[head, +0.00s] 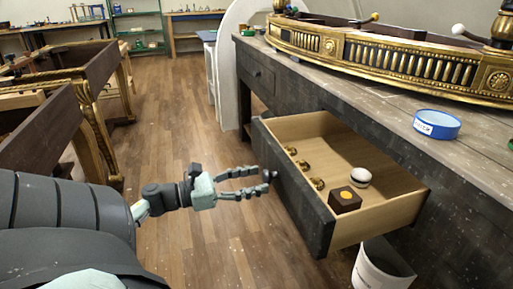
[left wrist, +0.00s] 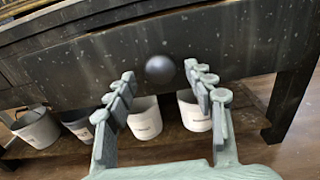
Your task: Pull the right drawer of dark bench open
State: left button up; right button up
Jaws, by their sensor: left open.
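The right drawer (head: 297,192) of the dark bench (head: 462,215) stands pulled well out, its pale wooden inside showing. Inside it are a dark box with an orange dot (head: 345,199), a round white-topped item (head: 360,177) and several small brass pieces (head: 304,166). My left gripper (head: 266,182) is at the drawer's outer face, fingers open. In the left wrist view, the dark round knob (left wrist: 160,70) shows beyond and between the open fingertips; I cannot tell whether they touch it. My right gripper is not in view.
A closed left drawer (head: 258,75) is farther along the bench. A gilt console piece (head: 385,58) and a blue tape roll (head: 436,124) lie on top. White buckets (left wrist: 145,117) stand below. Floor left of the drawer is clear; gilt-legged furniture (head: 88,115) stands at left.

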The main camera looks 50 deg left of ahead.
pick_arm(q)
jog(key=v, duration=1.1)
